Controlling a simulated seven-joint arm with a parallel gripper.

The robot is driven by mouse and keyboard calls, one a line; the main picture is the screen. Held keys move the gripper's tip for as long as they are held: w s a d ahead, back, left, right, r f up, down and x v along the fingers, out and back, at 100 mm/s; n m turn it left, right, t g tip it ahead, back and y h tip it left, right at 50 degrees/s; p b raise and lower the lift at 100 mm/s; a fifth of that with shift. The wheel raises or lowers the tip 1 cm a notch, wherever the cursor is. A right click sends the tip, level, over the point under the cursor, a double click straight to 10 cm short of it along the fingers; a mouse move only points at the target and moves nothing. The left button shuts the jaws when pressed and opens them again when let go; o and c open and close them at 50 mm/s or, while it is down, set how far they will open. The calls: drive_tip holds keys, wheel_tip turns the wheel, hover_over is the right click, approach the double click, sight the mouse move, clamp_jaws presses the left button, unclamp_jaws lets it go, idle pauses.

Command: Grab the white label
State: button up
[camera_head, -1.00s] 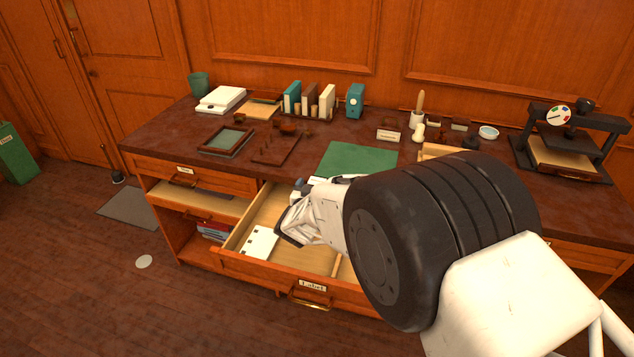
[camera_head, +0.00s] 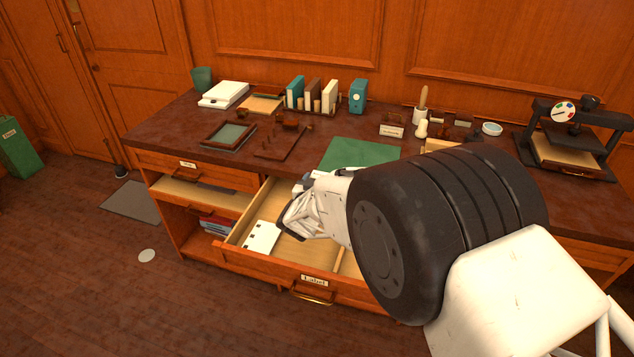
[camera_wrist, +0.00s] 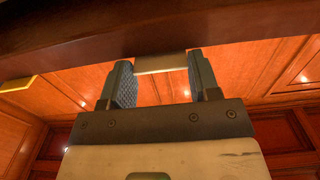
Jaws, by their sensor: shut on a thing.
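My gripper (camera_wrist: 160,75) has its two dark, ridged fingers on either side of a pale, flat label (camera_wrist: 160,64). It is shut on this label, which spans the gap between the fingertips. In the head view my gripper (camera_head: 291,222) is over the open drawer (camera_head: 253,268), and its white wrist hides the label there. A white card with dark marks (camera_head: 262,237) lies in the left part of the drawer, left of my gripper.
The drawer front bears a "Label" plate (camera_head: 314,280) and a brass handle (camera_head: 313,298). The dark desk top (camera_head: 190,128) above holds a green mat (camera_head: 355,153), upright books (camera_head: 311,97) and a press (camera_head: 570,140).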

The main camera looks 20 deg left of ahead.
sight(317, 175)
wheel_tip(317, 175, up, 3)
drive_tip(key=shift+f, duration=0.1)
drive_tip(key=shift+s+d, duration=0.15)
drive_tip(key=shift+s, duration=0.15)
drive_tip(key=s+d+r, duration=0.1)
drive_tip(key=s+d, duration=0.6)
drive_tip(key=s, duration=0.6)
drive_tip(key=shift+d+r, duration=0.4)
drive_tip(key=shift+s, duration=0.1)
